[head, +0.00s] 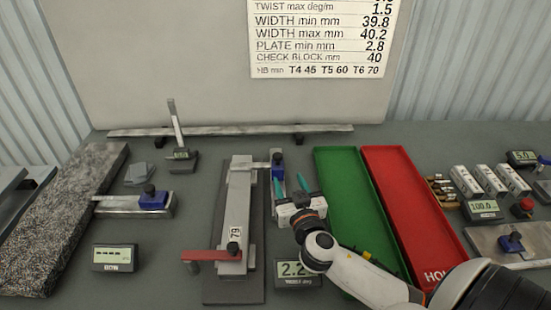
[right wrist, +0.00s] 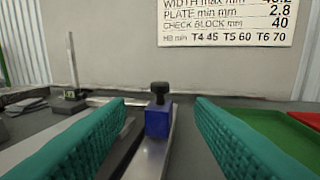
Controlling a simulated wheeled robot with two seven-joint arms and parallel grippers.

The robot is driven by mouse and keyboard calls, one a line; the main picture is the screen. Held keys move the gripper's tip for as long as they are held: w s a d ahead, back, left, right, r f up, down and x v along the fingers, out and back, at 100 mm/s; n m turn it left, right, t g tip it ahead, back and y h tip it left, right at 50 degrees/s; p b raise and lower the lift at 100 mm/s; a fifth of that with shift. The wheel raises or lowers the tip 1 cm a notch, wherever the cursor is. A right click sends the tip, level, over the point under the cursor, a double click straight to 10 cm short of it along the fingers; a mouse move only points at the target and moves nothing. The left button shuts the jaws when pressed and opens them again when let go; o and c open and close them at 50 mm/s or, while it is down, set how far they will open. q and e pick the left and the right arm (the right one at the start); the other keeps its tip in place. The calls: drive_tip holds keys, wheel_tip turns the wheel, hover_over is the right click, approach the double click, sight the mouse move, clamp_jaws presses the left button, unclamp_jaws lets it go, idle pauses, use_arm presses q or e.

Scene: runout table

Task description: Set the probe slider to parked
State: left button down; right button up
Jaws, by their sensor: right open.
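A blue slider block with a black knob (head: 277,160) sits near the far end of a narrow metal rail, beside the long fixture (head: 239,205) marked 79. I take it to be the probe slider. In the right wrist view the blue block (right wrist: 158,121) stands upright on its rail, ahead of and between the teal fingers. My right gripper (head: 290,183) is open and empty, on the near side of the block and apart from it. My left gripper is not in view.
A green tray (head: 335,170) and a red tray (head: 395,175) lie right of the gripper. A display reading 2.2 (head: 293,269) is below it. A red clamp arm (head: 207,255) crosses the fixture's near end. Other blue sliders stand left (head: 152,200) and far right (head: 511,242).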

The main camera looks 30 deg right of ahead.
sight(279, 159)
drive_tip(key=p+x, duration=0.3)
drive_tip(key=x, duration=0.8)
drive_tip(key=shift+w+r, duration=0.1)
drive_tip(key=shift+w, duration=0.2)
drive_tip(key=shift+d, duration=0.1)
clamp_jaws()
